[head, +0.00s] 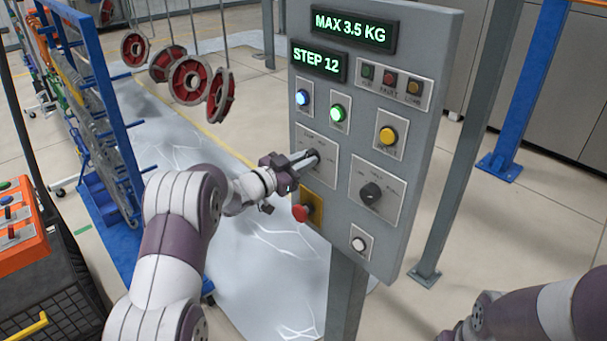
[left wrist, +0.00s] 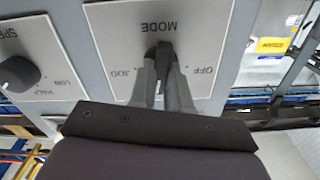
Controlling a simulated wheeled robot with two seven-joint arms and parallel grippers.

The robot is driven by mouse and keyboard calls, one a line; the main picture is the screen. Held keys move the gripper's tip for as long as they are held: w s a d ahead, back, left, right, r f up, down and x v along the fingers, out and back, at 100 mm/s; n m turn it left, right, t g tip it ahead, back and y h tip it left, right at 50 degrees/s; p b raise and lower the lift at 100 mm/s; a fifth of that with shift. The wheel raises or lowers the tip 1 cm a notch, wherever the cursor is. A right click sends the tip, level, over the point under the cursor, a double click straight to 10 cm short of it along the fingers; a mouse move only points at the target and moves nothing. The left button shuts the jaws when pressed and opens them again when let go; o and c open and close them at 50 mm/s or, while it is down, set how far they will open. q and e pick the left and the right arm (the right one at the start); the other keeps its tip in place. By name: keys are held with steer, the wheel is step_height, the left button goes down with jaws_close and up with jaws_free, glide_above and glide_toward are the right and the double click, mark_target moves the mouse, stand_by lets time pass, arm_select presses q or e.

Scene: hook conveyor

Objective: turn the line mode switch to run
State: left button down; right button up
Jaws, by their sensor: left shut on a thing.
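The mode switch is a dark knob (left wrist: 163,49) on a grey plate (head: 325,148) marked MODE on the control panel (head: 422,75). My left gripper (head: 311,159) is shut on this knob. In the left wrist view, which is upside down, the two fingertips (left wrist: 160,60) sit on either side of it. JOG and OFF are legible on the plate there, left and right of the fingers. The fingers and gripper body hide the lower part of the plate and most of the knob, so its exact pointing is hard to tell. My right gripper is not in view.
Beside the mode plate is a speed knob (head: 371,193). A red mushroom button (head: 301,212) lies just below my left gripper. Lit blue (head: 302,98) and green (head: 337,112) buttons and a yellow button (head: 388,135) are above. Red discs (head: 188,80) hang at the left.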

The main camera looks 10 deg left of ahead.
arm_select(q)
steer(key=shift+m+b, duration=1.2)
steer(key=shift+b, duration=0.05)
steer(key=c, duration=1.1)
jaws_free()
steer(key=b+v, duration=0.3)
steer(key=v, duration=0.9)
steer(key=shift+s+a+b, duration=0.15)
steer(key=shift+s+b, duration=0.15)
steer(key=shift+s, duration=0.05)
